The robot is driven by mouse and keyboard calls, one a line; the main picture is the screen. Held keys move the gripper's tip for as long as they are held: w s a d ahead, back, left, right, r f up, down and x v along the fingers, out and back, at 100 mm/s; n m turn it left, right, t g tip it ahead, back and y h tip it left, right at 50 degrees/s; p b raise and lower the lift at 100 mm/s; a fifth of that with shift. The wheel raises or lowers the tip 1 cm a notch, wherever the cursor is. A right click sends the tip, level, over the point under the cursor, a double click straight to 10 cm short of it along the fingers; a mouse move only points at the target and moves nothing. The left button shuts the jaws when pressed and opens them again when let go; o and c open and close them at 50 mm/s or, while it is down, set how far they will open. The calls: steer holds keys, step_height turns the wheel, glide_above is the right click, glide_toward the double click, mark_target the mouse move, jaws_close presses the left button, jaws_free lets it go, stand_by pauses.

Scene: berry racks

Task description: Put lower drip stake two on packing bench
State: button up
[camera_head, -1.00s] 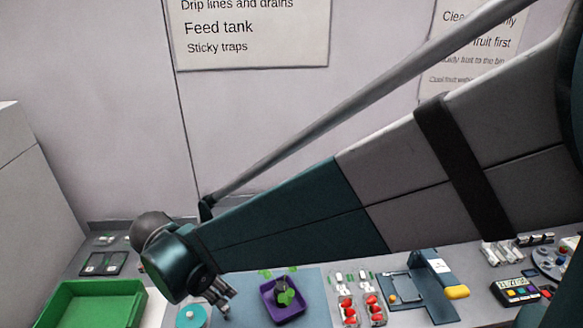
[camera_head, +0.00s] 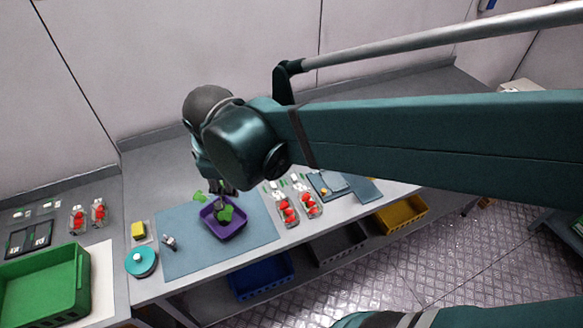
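The packing bench (camera_head: 262,254) is a grey worktop along the wall with a blue mat (camera_head: 190,261) on it. A purple tray (camera_head: 236,234) on the mat holds something dark with bright green leaves. My gripper (camera_head: 223,188) points down just above the tray's back edge, and its fingers partly overlap the leaves. I cannot tell whether it is open or holds anything. A small grey object (camera_head: 169,242) lies near the mat's left edge; I cannot tell what it is. No drip stake can be made out for certain.
A teal round lid (camera_head: 141,261) and a yellow block (camera_head: 138,230) are left of the mat. A green crate (camera_head: 45,287) stands further left. Clear punnets of red berries (camera_head: 287,211) are right of the mat. Blue (camera_head: 262,275), grey and yellow bins sit below the bench.

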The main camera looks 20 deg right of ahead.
steer(key=s+d+r+m+t, duration=0.1)
steer(key=s+d+m, duration=0.3)
steer(key=d+m, duration=0.2)
steer(key=s+d+r+m+t, duration=0.1)
steer(key=s+d+m+t, duration=0.1)
steer(key=d+m, duration=0.4)
steer(key=shift+s+d+r+m, duration=0.35)
steer(key=shift+s+d, duration=0.55)
steer(key=shift+d, duration=0.55)
step_height(320, 180, down, 4)
steer(key=b, duration=0.4)
